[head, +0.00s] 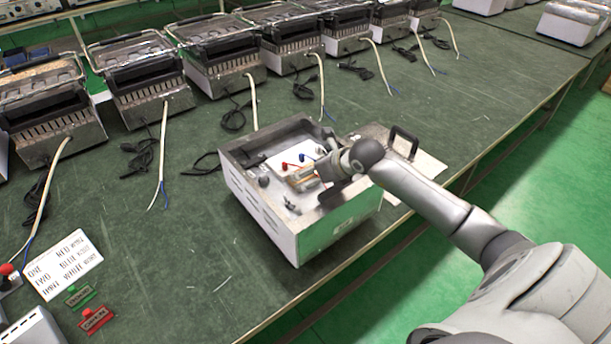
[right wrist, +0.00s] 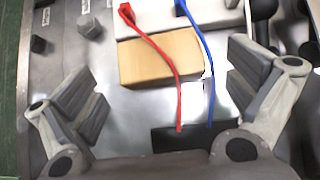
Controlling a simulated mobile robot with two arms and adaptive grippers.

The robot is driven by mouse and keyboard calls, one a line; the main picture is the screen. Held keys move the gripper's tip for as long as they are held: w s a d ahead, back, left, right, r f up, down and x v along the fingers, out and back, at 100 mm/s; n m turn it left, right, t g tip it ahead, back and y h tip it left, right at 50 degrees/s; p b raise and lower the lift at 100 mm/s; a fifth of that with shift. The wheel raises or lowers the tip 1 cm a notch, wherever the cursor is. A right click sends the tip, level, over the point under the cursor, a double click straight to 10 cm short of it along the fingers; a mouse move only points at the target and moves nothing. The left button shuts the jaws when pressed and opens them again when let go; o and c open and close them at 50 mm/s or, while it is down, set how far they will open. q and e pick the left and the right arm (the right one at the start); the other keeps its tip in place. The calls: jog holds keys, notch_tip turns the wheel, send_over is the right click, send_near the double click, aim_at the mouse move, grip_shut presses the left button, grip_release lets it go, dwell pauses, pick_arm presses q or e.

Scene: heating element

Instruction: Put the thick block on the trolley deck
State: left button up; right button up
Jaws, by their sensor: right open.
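A tan block (right wrist: 161,58) lies inside an open metal-and-white housing (head: 310,242) on the green workbench. In the head view the block (head: 297,177) shows small, partly covered by my gripper. My right gripper (right wrist: 168,88) is open, with one finger on each side of the block and a visible gap to both. The gripper (head: 322,172) is over the housing in the head view. A red wire and a blue wire run across the block's right part in the wrist view. I cannot make out a trolley deck for certain. My left gripper is out of view.
A red plug (right wrist: 127,13), metal knobs (right wrist: 89,25) and a dark plate (right wrist: 185,138) surround the block. Several heating units (head: 212,52) with loose cables line the back of the bench. A white label card (head: 63,264) lies at left. The bench front is mostly clear.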

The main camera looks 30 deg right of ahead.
jog(key=shift+x, duration=2.25)
jog(key=shift+w+r, duration=0.1)
jog(key=shift+r, duration=0.05)
jog(key=shift+c, duration=0.3)
jog(key=c, duration=1)
jog(key=shift+r+p, duration=0.1)
jog(key=shift+p, duration=0.2)
jog(key=shift+c, duration=0.2)
